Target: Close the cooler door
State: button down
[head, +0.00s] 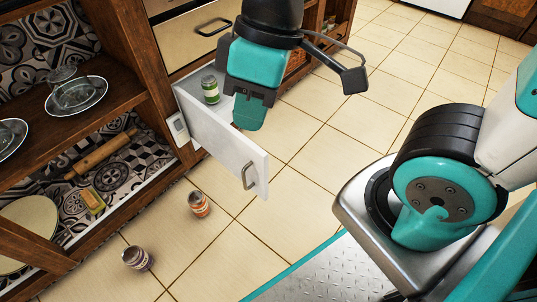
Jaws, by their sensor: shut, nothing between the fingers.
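The white cooler door (222,137) stands open and juts out from the wooden cabinet over the tiled floor. Its metal handle (250,173) is near the outer right end. My gripper (248,112) is shut and empty, with its teal fingers pointing down. In the picture it overlaps the upper edge of the door, near its middle; I cannot tell whether it touches. A green jar (210,90) with a light lid stands on a grey surface behind the door. Part of the space behind the door is hidden by my arm.
An orange-red can (198,205) and a dark can (137,258) are on the floor in front of the door. Shelves at left hold glass dishes (76,94), a rolling pin (104,151) and a yellow packet (93,201).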

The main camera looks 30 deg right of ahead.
jog(key=w+a+f+n+g+h+p, duration=0.1)
jog(key=w+a+f+n+h+p, duration=0.25)
jog(key=w+f+n+h, duration=0.7)
jog(key=n+t+h+b, duration=0.2)
jog(key=n+t+b, duration=0.1)
jog(key=n, duration=1.6)
send_near(258, 165)
jog(key=x, duration=0.4)
jog(key=f+x, duration=0.1)
jog(key=x, duration=0.1)
jog(key=shift+a, duration=0.45)
jog(key=shift+w+d+r, duration=0.1)
jog(key=shift+d, duration=0.55)
jog(key=shift+r, duration=0.1)
